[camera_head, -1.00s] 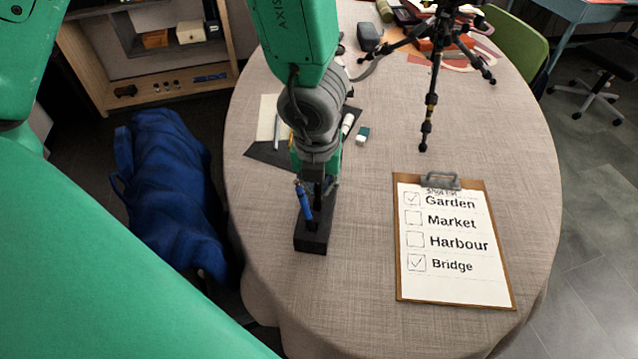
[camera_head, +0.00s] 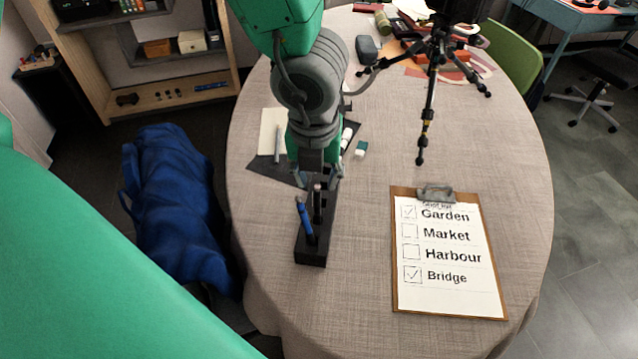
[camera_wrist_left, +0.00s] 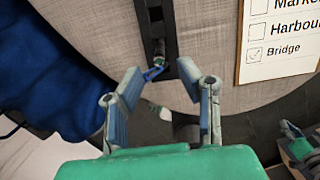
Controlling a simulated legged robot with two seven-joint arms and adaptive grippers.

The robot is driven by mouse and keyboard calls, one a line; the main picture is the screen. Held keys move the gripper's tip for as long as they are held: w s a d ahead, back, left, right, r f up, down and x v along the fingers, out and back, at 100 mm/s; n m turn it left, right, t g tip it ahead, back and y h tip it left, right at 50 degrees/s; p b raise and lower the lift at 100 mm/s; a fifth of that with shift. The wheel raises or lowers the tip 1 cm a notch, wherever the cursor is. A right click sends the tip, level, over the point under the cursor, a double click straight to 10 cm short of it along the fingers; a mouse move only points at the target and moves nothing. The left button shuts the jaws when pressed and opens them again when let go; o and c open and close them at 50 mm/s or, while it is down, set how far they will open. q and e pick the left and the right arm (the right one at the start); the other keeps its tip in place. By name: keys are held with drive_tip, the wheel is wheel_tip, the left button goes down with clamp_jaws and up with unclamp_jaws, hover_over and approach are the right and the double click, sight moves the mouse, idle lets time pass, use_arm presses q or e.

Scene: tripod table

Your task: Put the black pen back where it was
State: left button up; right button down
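The holder (camera_wrist_left: 160,25) and the blue pen (camera_wrist_left: 153,73) show beyond the fingertips there. The black pen is hard to make out in that view.
A clipboard (camera_head: 445,262) with a checklist lies right of the holder. A black tripod (camera_head: 430,95) stands at the back. A dark folder with paper (camera_head: 270,135) and an eraser (camera_head: 361,148) lie behind the holder. The table between holder and clipboard is clear.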

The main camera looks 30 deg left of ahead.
use_arm(q)
drive_tip(key=r, duration=0.2)
drive_tip(key=r+p, duration=0.1)
drive_tip(key=r, duration=0.1)
drive_tip(key=shift+s+d, duration=0.1)
drive_tip(key=shift+s, duration=0.15)
idle(0.3)
